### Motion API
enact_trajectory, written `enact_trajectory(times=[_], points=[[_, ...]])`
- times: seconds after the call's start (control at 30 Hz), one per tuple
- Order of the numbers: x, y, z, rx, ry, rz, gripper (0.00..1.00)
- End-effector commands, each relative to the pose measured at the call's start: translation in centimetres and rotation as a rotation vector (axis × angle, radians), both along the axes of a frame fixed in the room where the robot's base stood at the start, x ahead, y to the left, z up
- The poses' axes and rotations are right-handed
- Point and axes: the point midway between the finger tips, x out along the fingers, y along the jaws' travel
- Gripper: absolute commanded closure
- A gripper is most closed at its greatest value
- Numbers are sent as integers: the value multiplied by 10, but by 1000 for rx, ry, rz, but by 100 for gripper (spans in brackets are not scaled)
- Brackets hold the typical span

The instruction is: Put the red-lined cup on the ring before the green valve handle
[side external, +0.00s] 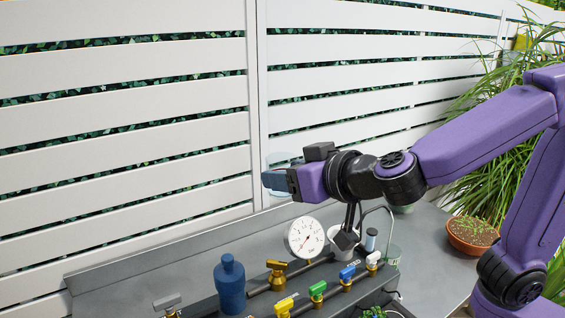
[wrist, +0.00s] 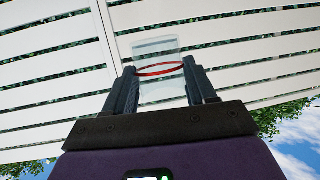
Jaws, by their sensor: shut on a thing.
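The red-lined cup (wrist: 158,48) is clear, with a red band around it, and sits between my gripper's two fingers in the wrist view. In the side view, the part of the cup (side external: 282,158) behind the fingers shows faintly. My gripper (side external: 276,181) is shut on the cup, holding it high above the bench, in front of the white fence. The fingers also show on both sides of the cup in the wrist view (wrist: 160,72). The green valve handle (side external: 318,290) is on the pipe row below. I cannot make out a ring before it.
Yellow (side external: 285,305), blue (side external: 346,273) and white (side external: 372,259) valve handles flank the green one. A round gauge (side external: 306,237), a brass valve (side external: 277,270) and a dark blue bottle (side external: 229,285) stand nearby. A terracotta pot (side external: 472,238) is at right. The bench's back left is bare.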

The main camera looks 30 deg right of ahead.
Motion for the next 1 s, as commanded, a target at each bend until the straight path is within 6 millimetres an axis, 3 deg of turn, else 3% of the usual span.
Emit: enact_trajectory(times=[0.47,1.0], points=[[-64,-11,-27,-3,0,-31,74],[-138,-46,-61,0,-2,-37,74]])
